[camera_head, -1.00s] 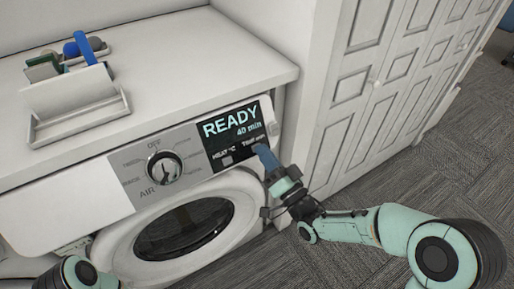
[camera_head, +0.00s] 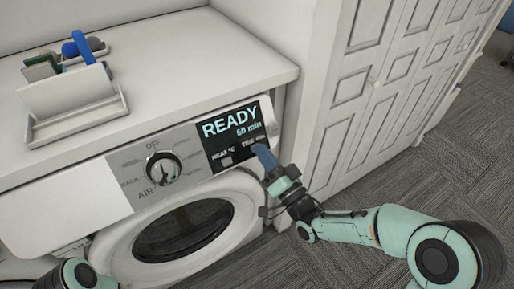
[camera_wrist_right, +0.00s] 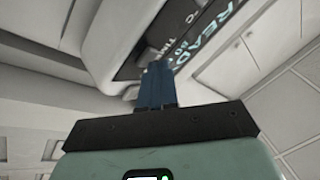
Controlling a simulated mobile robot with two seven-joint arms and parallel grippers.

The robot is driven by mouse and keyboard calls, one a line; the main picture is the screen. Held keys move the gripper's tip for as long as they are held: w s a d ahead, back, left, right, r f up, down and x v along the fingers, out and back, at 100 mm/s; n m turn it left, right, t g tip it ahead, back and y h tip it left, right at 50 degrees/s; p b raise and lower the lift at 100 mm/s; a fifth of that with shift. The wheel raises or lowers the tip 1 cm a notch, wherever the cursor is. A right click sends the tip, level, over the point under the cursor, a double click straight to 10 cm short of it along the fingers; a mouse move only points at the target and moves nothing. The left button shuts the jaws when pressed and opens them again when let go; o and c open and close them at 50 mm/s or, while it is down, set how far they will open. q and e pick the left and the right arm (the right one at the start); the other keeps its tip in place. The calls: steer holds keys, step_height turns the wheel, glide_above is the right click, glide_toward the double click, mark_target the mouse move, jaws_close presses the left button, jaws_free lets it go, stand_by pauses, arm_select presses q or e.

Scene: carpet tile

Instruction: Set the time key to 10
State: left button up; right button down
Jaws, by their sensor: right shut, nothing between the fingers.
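The machine's dark display (camera_head: 231,133) reads "READY" with what looks like "60 min" below it, and small heat and time labels under that. The time key lies under the time label and is mostly hidden by my fingertips. My right gripper (camera_head: 264,153) is shut and empty, its blue fingers at the lower right of the display. In the right wrist view the shut fingers (camera_wrist_right: 156,82) reach up to the display (camera_wrist_right: 185,42); whether they touch the key cannot be told. My left gripper is out of view; only part of the left arm shows at the lower left.
A round dial (camera_head: 163,169) sits left of the display, above the round door (camera_head: 183,230). A white tray (camera_head: 78,123) with brushes stands on the countertop (camera_head: 190,62). White panelled cabinets (camera_head: 375,75) stand to the right. Carpet tile (camera_head: 400,180) lies clear beside them.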

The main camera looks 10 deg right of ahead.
steer(key=shift+s+d+r, duration=0.25)
steer(key=shift+s+r, duration=0.05)
steer(key=shift+s, duration=0.35)
steer(key=s, duration=0.1)
steer(key=s+d+r+p, duration=0.1)
steer(key=s+r, duration=0.1)
steer(key=s, duration=0.1)
steer(key=shift+s+d+r, duration=0.1)
steer(key=shift+d+r, duration=0.05)
steer(key=shift+d, duration=0.15)
stand_by(0.3)
steer(key=shift+r+p, duration=0.1)
steer(key=shift+p, duration=0.2)
stand_by(2.5)
